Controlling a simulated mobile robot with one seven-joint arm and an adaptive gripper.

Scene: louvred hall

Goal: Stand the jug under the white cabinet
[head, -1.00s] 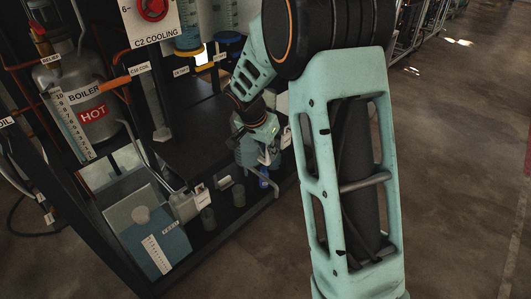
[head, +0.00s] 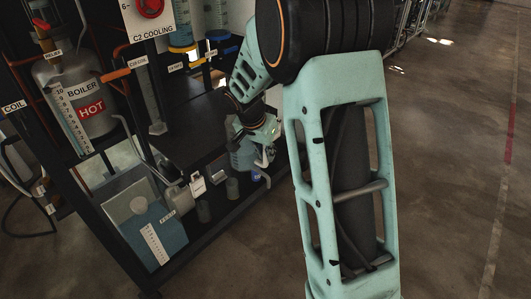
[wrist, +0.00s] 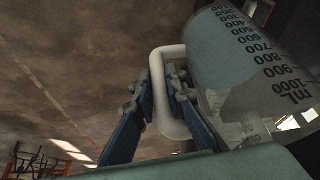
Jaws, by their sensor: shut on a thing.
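The jug (wrist: 250,62) is clear with dark volume marks and a white loop handle. In the wrist view it fills the upper right, close beside my gripper (wrist: 160,88), whose two blue fingers are shut on the handle. In the head view my gripper (head: 266,138) is at the right end of the rack, and the jug (head: 242,159) shows partly behind it, low by the rack's shelves. A white box front labelled C2 COOLING (head: 133,22), with a red knob, is at the top; I cannot tell if it is the white cabinet. Its top is cut off.
A dark shelf (head: 190,132) lies below the white box and looks mostly bare. A boiler tank (head: 88,88) stands left. Open floor (head: 450,180) lies right.

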